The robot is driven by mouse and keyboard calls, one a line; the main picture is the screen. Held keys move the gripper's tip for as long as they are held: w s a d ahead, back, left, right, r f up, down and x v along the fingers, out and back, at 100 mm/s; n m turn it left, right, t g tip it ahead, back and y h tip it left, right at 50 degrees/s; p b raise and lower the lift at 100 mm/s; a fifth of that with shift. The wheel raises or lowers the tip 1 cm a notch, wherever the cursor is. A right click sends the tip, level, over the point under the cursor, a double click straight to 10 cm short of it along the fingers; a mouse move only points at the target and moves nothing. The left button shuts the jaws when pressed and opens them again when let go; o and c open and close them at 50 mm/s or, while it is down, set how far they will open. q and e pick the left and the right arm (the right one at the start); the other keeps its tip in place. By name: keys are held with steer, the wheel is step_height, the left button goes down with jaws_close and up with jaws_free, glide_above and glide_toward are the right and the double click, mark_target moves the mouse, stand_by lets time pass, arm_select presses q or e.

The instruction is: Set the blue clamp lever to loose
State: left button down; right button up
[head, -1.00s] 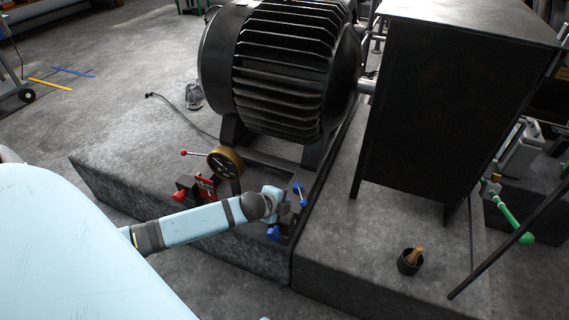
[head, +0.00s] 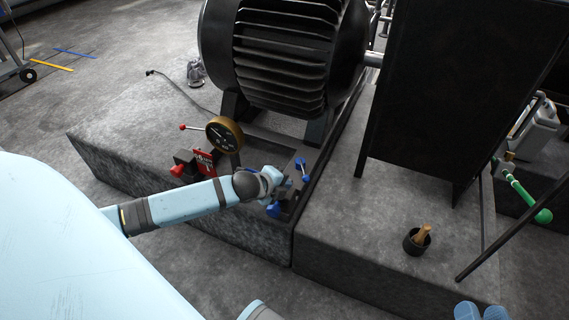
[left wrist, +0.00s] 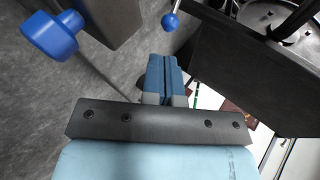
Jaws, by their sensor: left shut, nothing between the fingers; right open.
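A blue-ended lever (head: 303,170) stands on the dark plinth below the motor. A thicker blue knob (head: 273,210) sits just below and left of it; which is the clamp lever I cannot tell for sure. My left gripper (head: 288,184) is between the two, its fingers small and partly hidden in the head view. In the left wrist view its blue fingers (left wrist: 166,78) are shut with nothing between them. That view shows a large blue knob (left wrist: 50,36) at upper left and a small blue ball (left wrist: 170,21) beyond the fingertips, apart from them. My right gripper (head: 482,312) is open at the bottom edge.
A brass-rimmed gauge (head: 224,134), a red-tipped lever (head: 183,127) and a red block (head: 203,160) are left of my left gripper. The motor (head: 285,55) stands behind.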

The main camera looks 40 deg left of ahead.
mark_target(295, 190)
arm_select(q)
steer(key=b+x, duration=0.2)
steer(key=x, duration=0.4)
steer(key=shift+f+b, duration=0.15)
steer(key=shift+b, duration=0.2)
steer(key=shift+w+d+f, duration=0.1)
steer(key=shift+w+f, duration=0.15)
steer(key=shift+w, duration=0.35)
arm_select(e)
steer(key=shift+w+d+f+n, duration=0.3)
steer(key=shift+w+f+n, duration=0.35)
steer(key=shift+f+n, duration=0.2)
